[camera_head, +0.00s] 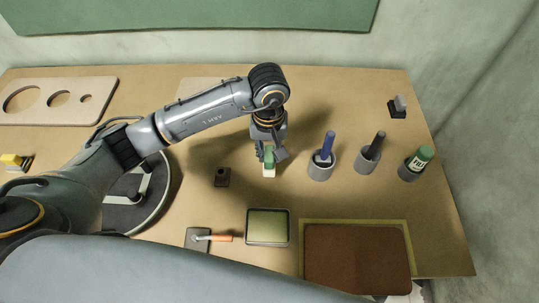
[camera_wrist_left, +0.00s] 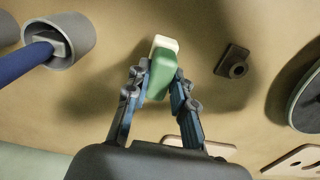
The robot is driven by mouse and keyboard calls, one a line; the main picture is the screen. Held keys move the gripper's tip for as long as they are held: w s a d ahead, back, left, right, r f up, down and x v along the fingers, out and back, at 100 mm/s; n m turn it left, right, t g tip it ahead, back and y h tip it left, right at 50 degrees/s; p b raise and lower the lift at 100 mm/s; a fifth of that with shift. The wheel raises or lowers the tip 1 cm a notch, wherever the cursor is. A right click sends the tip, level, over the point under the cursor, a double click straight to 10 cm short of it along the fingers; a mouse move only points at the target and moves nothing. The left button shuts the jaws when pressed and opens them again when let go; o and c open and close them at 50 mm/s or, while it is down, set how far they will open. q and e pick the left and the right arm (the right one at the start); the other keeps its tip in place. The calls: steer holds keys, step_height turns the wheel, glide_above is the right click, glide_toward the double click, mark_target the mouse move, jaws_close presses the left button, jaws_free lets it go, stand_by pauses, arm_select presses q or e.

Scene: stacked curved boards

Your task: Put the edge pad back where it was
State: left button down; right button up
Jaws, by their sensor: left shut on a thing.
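A small block, green on one part and cream on the other, likely the edge pad (camera_head: 269,170), is between the fingers of my left gripper (camera_head: 270,155). In the left wrist view the pad (camera_wrist_left: 160,75) shows its green part between the fingertips (camera_wrist_left: 155,85) and its cream end beyond them. My left gripper is shut on it over the middle of the table. I cannot tell whether the cream end touches the table. My right gripper is not in view.
A small dark socket block (camera_head: 222,178) stands left of the gripper. Grey cups hold a blue-handled tool (camera_head: 327,147), a dark-handled tool (camera_head: 375,147) and a green-topped bottle (camera_head: 420,158) to the right. A tray (camera_head: 268,243) and brown board (camera_head: 358,262) lie at the front.

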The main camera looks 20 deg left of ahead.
mark_target(270, 153)
arm_select(q)
step_height(270, 153, down, 3)
steer(key=shift+w+p, duration=0.15)
steer(key=shift+p, duration=0.85)
steer(key=shift+f, duration=0.2)
steer(key=shift+f, duration=0.1)
steer(key=shift+f+b, duration=0.15)
steer(key=shift+b, duration=0.15)
steer(key=c, duration=1.1)
jaws_free()
steer(key=shift+c, duration=0.2)
